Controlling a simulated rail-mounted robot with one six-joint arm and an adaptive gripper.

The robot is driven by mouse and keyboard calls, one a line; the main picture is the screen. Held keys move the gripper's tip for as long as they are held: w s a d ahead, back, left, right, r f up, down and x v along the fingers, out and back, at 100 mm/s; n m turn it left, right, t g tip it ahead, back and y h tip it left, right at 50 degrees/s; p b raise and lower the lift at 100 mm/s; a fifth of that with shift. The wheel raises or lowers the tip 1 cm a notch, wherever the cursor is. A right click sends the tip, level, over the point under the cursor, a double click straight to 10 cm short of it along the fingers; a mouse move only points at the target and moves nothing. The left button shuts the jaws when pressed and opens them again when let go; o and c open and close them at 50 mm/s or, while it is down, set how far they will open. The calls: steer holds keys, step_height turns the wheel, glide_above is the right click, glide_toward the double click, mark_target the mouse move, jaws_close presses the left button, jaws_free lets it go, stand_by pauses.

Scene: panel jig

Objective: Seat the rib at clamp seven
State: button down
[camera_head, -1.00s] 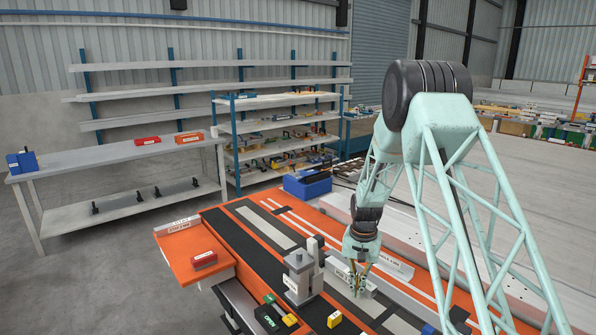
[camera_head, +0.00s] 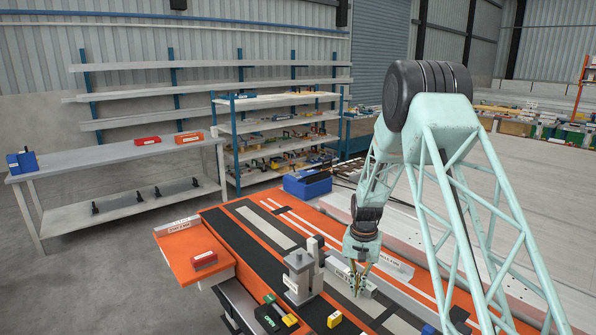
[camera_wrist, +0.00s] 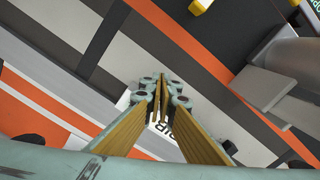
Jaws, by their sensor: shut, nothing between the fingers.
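A pale grey bar, which I take to be the rib (camera_head: 338,268), lies on the orange and black jig panel (camera_head: 225,232). In the wrist view, a white label reading RIB (camera_wrist: 166,130) shows beneath my fingers. My gripper (camera_head: 357,291) points down at the bar, its fingers shut and empty; contact with the bar cannot be told. In the wrist view, the gold-padded fingers (camera_wrist: 160,82) meet near the middle. A grey clamp block (camera_head: 298,281) with an upright post stands just left of my gripper; its number is unreadable.
A yellow block (camera_head: 334,319) and a dark, green-marked device (camera_head: 268,319) sit at the panel's near edge. A blue bin (camera_head: 307,187) stands behind the panel. The panel's far-left part is clear.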

steer(key=shift+w+d, duration=0.95)
steer(key=shift+d, duration=0.15)
stand_by(1.6)
steer(key=shift+s+a, duration=0.7)
steer(key=shift+a, duration=0.05)
stand_by(0.5)
steer(key=shift+r, duration=0.15)
step_height(320, 180, up, 8)
steer(key=p, duration=0.3)
stand_by(1.1)
stand_by(0.5)
